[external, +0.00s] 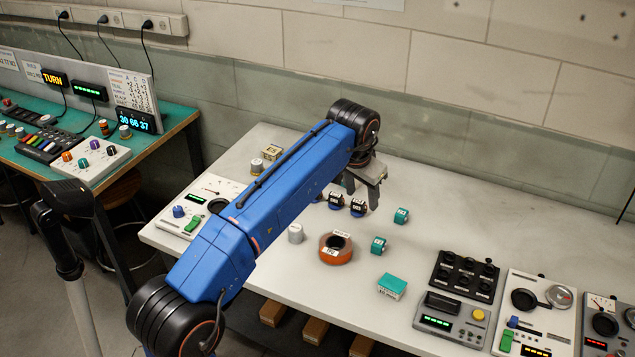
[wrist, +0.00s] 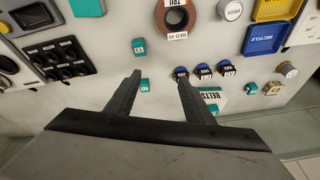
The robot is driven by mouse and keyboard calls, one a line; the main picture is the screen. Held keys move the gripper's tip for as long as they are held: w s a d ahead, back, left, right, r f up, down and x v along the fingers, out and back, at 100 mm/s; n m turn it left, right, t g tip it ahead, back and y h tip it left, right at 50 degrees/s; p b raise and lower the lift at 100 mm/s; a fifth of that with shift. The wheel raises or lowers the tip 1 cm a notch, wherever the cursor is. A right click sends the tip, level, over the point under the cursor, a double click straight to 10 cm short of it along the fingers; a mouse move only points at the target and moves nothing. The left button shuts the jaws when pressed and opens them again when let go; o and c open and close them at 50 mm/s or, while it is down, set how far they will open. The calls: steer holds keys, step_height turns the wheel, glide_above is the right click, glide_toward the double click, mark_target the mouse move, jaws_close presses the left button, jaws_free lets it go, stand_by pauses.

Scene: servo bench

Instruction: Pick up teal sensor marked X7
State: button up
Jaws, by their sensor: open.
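Two small teal blocks with white labels stand on the bench in the external view, one farther back (external: 401,215) and one nearer the front (external: 378,245). Their markings are too small to read, so I cannot tell which is X7. In the wrist view, one teal block (wrist: 138,46) stands beyond my left finger, and another (wrist: 144,85) is just right of that finger, close to it in the picture. In the external view my gripper (external: 362,195) is above the bench, left of the farther teal block.
Dark round parts with blue bases (wrist: 203,70) stand near my right finger. An orange roll (external: 336,250) and a larger teal box (external: 392,287) are nearer the bench's front. Control panels (external: 465,285) fill the right side. The back right of the bench is clear.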

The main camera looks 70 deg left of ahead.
steer(key=a+r+n+g, duration=0.1)
steer(key=a+r+n, duration=0.1)
steer(key=a, duration=1.7)
steer(key=s+a+f+n+g, duration=0.1)
steer(key=s+a, duration=0.2)
steer(key=a, duration=0.6)
steer(key=s+a+f+n, duration=0.1)
steer(key=s+a, duration=0.2)
steer(key=a, duration=0.6)
steer(key=shift+y, duration=0.3)
steer(key=x, duration=1.1)
steer(key=shift+w+d+f, duration=0.1)
steer(key=shift+d, duration=0.1)
steer(key=shift+a+x, duration=0.2)
steer(key=shift+x, duration=2.4)
steer(key=shift+w, duration=0.1)
steer(key=c, duration=1.2)
